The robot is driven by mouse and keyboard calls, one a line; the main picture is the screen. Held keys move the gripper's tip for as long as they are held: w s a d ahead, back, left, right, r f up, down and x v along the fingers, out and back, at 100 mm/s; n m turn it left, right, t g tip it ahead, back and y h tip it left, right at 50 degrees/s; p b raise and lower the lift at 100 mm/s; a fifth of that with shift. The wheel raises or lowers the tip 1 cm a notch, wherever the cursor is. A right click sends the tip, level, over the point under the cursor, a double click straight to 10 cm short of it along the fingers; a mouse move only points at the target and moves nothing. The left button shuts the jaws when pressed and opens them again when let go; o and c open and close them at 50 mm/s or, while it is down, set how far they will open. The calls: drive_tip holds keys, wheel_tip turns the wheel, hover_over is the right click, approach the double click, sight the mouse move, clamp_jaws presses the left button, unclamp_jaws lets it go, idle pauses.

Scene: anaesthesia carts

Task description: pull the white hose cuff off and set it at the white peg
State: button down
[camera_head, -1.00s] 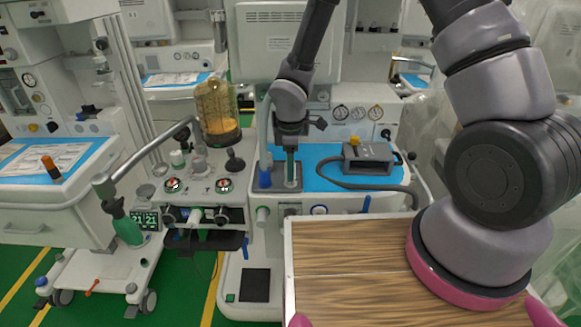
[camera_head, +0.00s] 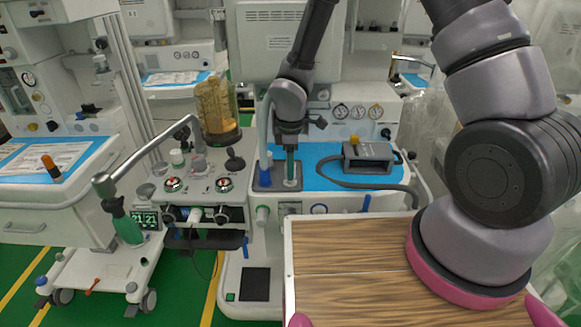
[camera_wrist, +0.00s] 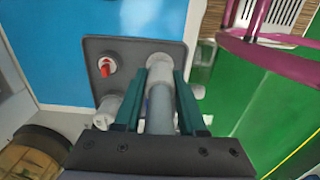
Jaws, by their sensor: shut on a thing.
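My gripper (camera_head: 290,167) points down over a dark plate (camera_wrist: 132,47) on the blue-topped cart in the middle of the head view. In the wrist view its two teal fingers (camera_wrist: 159,100) are shut on a pale, round hose cuff (camera_wrist: 160,110). In the head view a white end (camera_head: 292,183) shows just below the fingers, at the plate. I cannot tell whether a white peg is under it. A blue upright piece (camera_head: 265,170) stands on the plate left of my gripper. The wrist view also shows a red-centred white fitting (camera_wrist: 107,66) on the plate.
A grey device (camera_head: 368,158) with a dark hose lies right of the plate on the blue mat (camera_head: 322,155). A bellows canister (camera_head: 216,110) and a bent metal pipe (camera_head: 150,152) stand to the left. A wooden-topped surface (camera_head: 345,265) is in front.

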drive_tip(key=shift+f, duration=0.95)
drive_tip(key=shift+c, duration=2)
unclamp_jaws()
wheel_tip(320, 180, up, 11)
drive_tip(key=shift+f, duration=0.15)
